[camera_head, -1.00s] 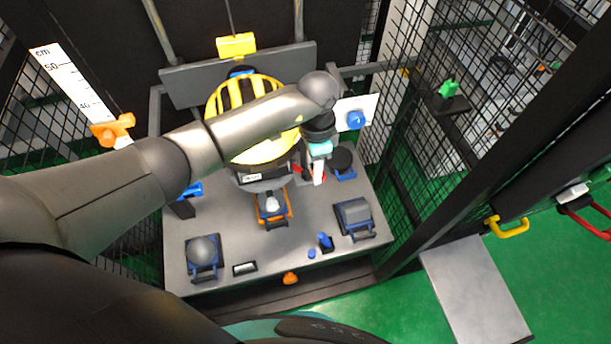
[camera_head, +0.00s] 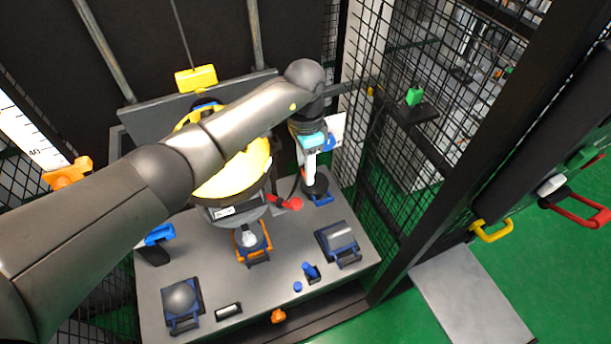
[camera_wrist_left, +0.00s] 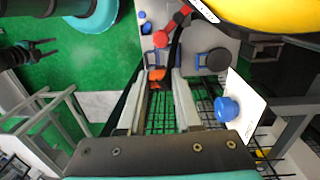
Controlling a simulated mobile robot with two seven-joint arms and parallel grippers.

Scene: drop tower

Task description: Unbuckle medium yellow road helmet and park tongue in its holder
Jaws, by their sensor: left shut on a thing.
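The yellow helmet (camera_head: 240,172) sits on a stand at the back middle of the grey table, partly hidden behind my left arm. In the wrist view its yellow shell (camera_wrist_left: 265,12) shows at the top right. Red buckle parts (camera_head: 290,203) lie beside the helmet's lower right side; they also show in the wrist view (camera_wrist_left: 160,39). A black strap (camera_wrist_left: 176,45) curves down from there to my fingertips. My left gripper (camera_head: 309,182) is right of the helmet, shut on an orange-red tongue (camera_wrist_left: 157,76) at the strap's end. I cannot tell which fixture is the tongue's holder.
A white panel with a blue knob (camera_wrist_left: 227,108) stands close beside the gripper. A black round-topped stand (camera_wrist_left: 215,60) is near it. Wire mesh (camera_head: 375,180) bounds the right side.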

